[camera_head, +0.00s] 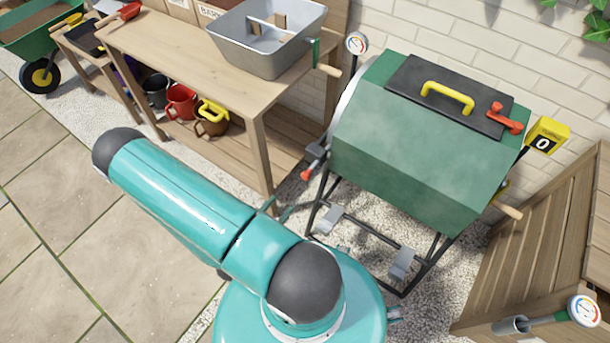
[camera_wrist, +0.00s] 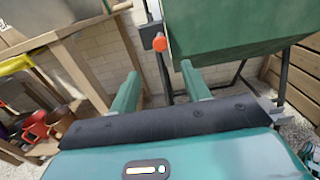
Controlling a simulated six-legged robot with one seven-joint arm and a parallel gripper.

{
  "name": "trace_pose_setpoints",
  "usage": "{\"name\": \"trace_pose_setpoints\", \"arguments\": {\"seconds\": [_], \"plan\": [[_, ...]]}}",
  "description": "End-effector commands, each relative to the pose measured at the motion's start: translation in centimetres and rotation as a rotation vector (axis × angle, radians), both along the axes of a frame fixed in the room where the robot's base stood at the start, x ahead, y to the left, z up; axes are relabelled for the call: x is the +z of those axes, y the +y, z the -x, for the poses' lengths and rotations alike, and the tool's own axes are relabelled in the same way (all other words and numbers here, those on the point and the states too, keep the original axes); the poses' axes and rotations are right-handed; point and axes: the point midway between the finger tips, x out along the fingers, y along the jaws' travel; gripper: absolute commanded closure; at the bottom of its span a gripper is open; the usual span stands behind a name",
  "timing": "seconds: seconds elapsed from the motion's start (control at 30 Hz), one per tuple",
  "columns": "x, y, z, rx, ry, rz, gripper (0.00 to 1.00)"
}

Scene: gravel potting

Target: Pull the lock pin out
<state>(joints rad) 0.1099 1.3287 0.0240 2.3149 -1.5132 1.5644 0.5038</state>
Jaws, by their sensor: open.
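The lock pin (camera_head: 306,174) has a red knob and sits at the lower left side of the green drum (camera_head: 400,150), by its dark stand. In the wrist view its orange-red knob (camera_wrist: 159,43) shows ahead of my gripper (camera_wrist: 163,80), roughly between the two green fingers but beyond their tips. The fingers are apart with nothing between them. The pin's shaft is mostly hidden in the wrist view. In the head view my arm covers most of the gripper; thin green finger parts show below and left of the knob.
A wooden bench (camera_head: 190,70) with a grey metal tub (camera_head: 268,40) stands left of the drum. Coloured pots sit on its lower shelf. The drum's black stand (camera_head: 375,235) rises from gravel. A slatted wooden bin (camera_head: 545,240) is at right. Paving at left is clear.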

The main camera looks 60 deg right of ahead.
Motion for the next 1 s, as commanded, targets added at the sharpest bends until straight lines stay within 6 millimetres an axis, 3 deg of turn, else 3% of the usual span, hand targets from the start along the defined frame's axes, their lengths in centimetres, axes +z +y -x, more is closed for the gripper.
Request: {"name": "trace_pose_setpoints", "arguments": {"seconds": [0.17,0.7,1.0], "plan": [[0.0,-1.5,0.3,-0.002,0.001,0.002,0.53],[0.0,-11.5,2.0,-0.004,0.0,0.002,0.53],[0.0,-13.6,2.2,0.0,0.001,0.001,0.53]]}}
